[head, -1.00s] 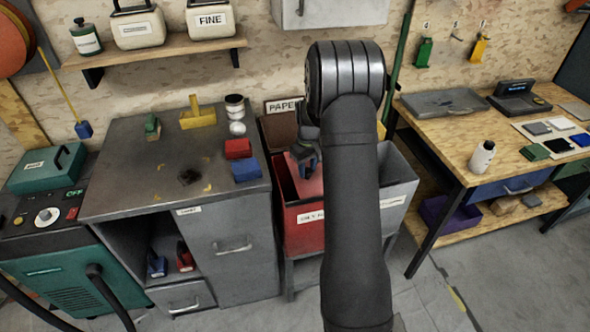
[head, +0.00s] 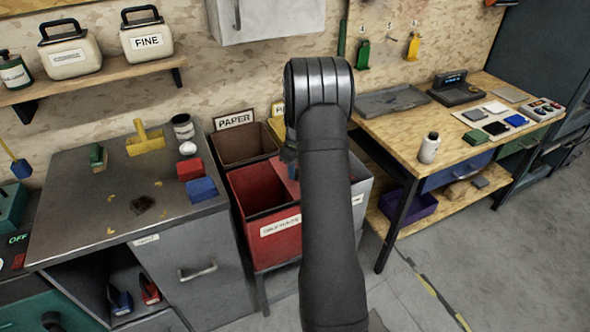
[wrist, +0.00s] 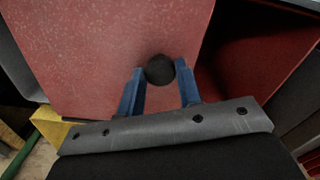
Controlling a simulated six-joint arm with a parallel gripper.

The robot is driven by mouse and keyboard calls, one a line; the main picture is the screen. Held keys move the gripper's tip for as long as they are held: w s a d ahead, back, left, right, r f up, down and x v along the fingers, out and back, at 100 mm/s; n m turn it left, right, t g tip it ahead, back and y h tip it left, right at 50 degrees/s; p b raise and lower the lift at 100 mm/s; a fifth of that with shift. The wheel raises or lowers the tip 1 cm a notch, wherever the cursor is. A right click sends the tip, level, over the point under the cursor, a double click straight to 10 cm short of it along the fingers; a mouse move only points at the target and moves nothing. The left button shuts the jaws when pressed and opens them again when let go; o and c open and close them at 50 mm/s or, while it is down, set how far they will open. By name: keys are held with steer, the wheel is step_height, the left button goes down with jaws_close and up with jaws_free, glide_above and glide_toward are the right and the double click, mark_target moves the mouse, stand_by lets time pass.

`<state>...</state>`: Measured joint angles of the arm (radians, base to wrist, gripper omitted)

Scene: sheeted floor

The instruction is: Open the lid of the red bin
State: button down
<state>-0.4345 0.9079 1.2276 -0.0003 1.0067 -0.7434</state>
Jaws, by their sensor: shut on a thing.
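The red bin (head: 278,247) stands between the grey cabinet and the wooden bench, with a white label on its front. Its left part is uncovered and shows a dark red, empty-looking inside. Its red lid (head: 286,180) lies over the right part, mostly hidden behind my arm. In the wrist view the lid (wrist: 105,45) is a flat red panel with a round black knob (wrist: 160,69). The blue fingers of my gripper (wrist: 160,84) are shut on the knob, one on each side. The bin's opening (wrist: 245,65) shows right of the lid there. In the head view my gripper is mostly hidden.
A brown bin (head: 240,158) labelled PAPER stands behind the red bin. The grey cabinet (head: 100,215) with small blocks is to the left. The wooden bench (head: 385,125) is to the right, with a white bottle (head: 429,148). A grey bin (head: 360,190) is partly behind my arm.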

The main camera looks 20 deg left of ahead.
steer(key=c, duration=1)
jaws_free()
step_height(320, 180, up, 17)
steer(key=shift+r, duration=0.2)
steer(key=shift+f, duration=0.1)
step_height(320, 180, down, 17)
steer(key=shift+f, duration=0.15)
steer(key=shift+a, duration=0.1)
step_height(320, 180, up, 18)
steer(key=shift+f, duration=0.25)
stand_by(0.5)
